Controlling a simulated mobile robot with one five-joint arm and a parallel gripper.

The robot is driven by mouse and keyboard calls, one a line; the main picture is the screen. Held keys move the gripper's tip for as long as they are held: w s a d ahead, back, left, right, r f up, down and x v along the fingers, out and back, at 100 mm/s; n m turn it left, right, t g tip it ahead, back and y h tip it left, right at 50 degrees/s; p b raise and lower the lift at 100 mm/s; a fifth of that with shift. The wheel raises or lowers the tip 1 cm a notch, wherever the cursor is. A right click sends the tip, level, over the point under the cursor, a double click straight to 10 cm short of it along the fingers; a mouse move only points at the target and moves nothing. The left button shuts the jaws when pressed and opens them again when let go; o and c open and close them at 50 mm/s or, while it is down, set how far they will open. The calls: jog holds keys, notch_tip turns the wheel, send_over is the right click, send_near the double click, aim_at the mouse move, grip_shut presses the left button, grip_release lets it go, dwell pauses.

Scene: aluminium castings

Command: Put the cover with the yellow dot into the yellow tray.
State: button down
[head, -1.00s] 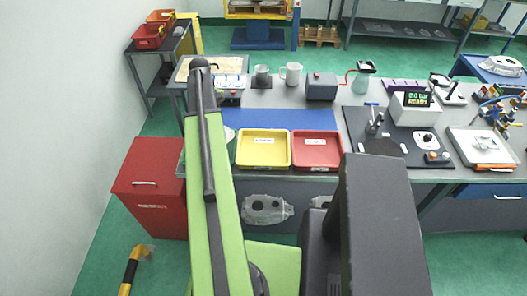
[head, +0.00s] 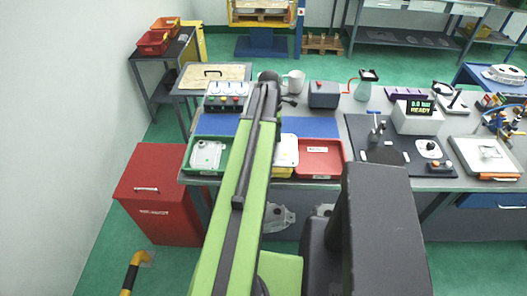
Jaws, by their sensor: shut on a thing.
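The yellow tray (head: 284,172) is on the bench, mostly hidden behind my arm; a strip of its front right shows. A pale grey cover (head: 287,149) shows at the right edge of my arm, over the yellow tray. Its left part is hidden, and I cannot tell whether it touches the tray. No yellow dot can be made out on it. My gripper is hidden behind my green arm, so its jaws do not show. Another pale cover (head: 207,154) lies in the green tray to the left.
The green tray (head: 222,164) is left of my arm and the red tray (head: 322,171) is right of the yellow one. Behind them are a blue mat (head: 312,127), a box with knobs (head: 227,97), a white mug (head: 296,82) and a dark grey box (head: 323,95).

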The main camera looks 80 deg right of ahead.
jog(key=w+f+b, duration=0.1)
jog(key=w, duration=0.1)
jog(key=w+d+f+b, duration=0.1)
jog(key=w, duration=0.1)
jog(key=w+d+f, duration=0.1)
jog(key=f, duration=0.1)
jog(key=shift+w+f+b, duration=0.1)
jog(key=shift+w+b, duration=0.3)
jog(key=shift+w, duration=0.45)
notch_tip(320, 180, down, 4)
jog(key=b, duration=0.4)
jog(key=shift+f, duration=0.25)
jog(key=c, duration=1.4)
grip_release()
jog(key=shift+r, duration=0.1)
jog(key=shift+r, duration=0.15)
notch_tip(320, 180, up, 12)
jog(key=w+p, duration=0.1)
jog(key=p, duration=1.1)
jog(key=shift+w+a, duration=0.15)
jog(key=shift+w, duration=0.2)
